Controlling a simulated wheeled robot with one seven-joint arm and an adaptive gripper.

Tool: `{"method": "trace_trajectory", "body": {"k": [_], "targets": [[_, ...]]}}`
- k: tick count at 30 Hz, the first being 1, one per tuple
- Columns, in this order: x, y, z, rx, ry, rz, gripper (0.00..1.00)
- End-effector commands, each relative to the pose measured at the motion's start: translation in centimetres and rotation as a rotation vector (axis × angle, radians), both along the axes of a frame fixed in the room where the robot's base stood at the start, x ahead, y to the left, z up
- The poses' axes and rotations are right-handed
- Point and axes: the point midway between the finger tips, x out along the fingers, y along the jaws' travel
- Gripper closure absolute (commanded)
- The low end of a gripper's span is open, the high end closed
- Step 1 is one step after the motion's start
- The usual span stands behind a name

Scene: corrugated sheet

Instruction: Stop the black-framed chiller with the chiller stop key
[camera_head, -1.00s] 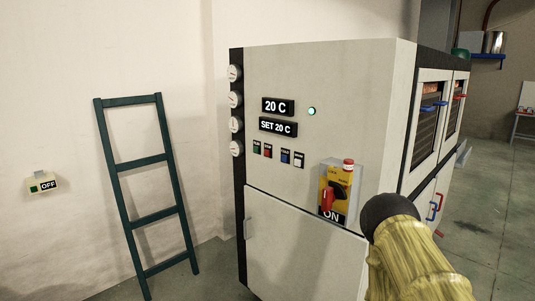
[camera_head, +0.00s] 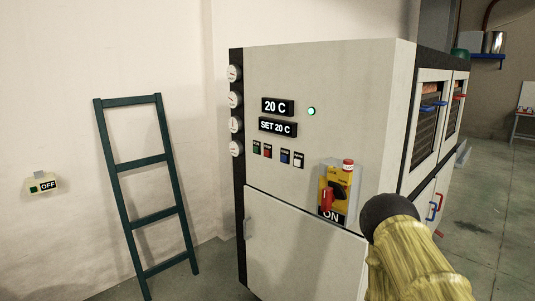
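The black-framed chiller (camera_head: 345,85) is a pale cabinet with a black edge post on its left. Its displays read "20 C" (camera_head: 277,107) and "SET 20 C" (camera_head: 278,127), and a round green lamp (camera_head: 311,111) is lit. My gripper is out of view. A yellow, black-ended part, apparently my arm, stands at lower right, apart from the keys.
A yellow switch box (camera_head: 342,180) with a red handle and the word "ON" is mounted right of the keys. Several gauges (camera_head: 235,100) line the left post. A dark green ladder (camera_head: 139,163) leans on the wall beside an "OFF" box (camera_head: 42,184). Floor at right is clear.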

Motion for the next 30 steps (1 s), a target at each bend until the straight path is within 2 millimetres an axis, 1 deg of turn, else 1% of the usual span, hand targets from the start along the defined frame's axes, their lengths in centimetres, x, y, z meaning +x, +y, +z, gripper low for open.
{"method": "trace_trajectory", "body": {"k": [10, 11, 12, 16, 17, 18, 30], "targets": [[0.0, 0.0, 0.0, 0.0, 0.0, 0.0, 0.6], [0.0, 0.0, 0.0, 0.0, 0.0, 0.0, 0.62], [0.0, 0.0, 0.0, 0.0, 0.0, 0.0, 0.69], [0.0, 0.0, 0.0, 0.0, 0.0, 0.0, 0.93], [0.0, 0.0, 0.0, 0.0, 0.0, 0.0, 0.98], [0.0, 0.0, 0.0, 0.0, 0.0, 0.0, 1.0], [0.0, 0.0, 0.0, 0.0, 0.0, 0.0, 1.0]]}}
